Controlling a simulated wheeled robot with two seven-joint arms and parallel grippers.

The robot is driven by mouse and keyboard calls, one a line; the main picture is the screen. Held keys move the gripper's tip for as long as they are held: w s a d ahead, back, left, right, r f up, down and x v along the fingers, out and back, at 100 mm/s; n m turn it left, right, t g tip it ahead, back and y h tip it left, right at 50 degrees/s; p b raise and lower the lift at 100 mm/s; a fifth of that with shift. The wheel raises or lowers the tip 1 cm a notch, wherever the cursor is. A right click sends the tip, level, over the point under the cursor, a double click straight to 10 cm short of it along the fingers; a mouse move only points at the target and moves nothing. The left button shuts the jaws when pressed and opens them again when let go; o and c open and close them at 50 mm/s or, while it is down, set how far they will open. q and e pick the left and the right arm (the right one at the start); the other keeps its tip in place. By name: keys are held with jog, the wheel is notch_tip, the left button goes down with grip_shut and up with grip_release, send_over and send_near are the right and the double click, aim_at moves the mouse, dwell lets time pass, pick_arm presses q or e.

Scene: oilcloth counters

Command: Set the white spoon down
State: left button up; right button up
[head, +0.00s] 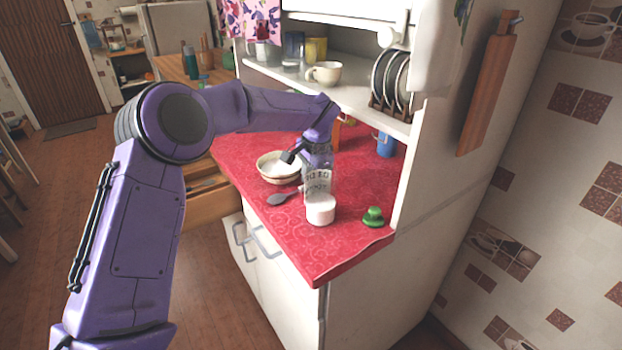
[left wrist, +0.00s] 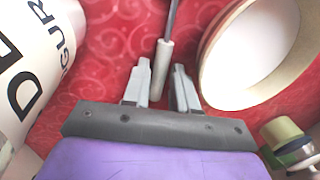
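The white spoon lies on the red counter (head: 350,255). Its grey bowl end (head: 277,199) shows in the head view, while the handle runs behind a bottle. In the left wrist view its white handle (left wrist: 161,68) lies between the two fingertips of my left gripper (left wrist: 162,75), closer to the left finger. The fingers are apart, with a gap beside the handle, so the gripper is open around it. In the head view the fingertips are hidden behind the bottle. My right gripper is in neither view.
A lettered bottle (head: 318,180) and a white tub (head: 320,210) stand close to my gripper. A pale bowl (head: 263,173) sits on its other side. A green object (head: 373,217) and a blue mug (head: 385,146) are further right. The counter's front corner is clear.

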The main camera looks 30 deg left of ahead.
pick_arm(q)
jog(key=shift+r, duration=0.2)
notch_tip(320, 180, up, 12)
jog(key=d+b, duration=0.1)
jog(key=d, duration=0.1)
jog(key=shift+s+f, duration=0.2)
jog(key=shift+s, duration=0.25)
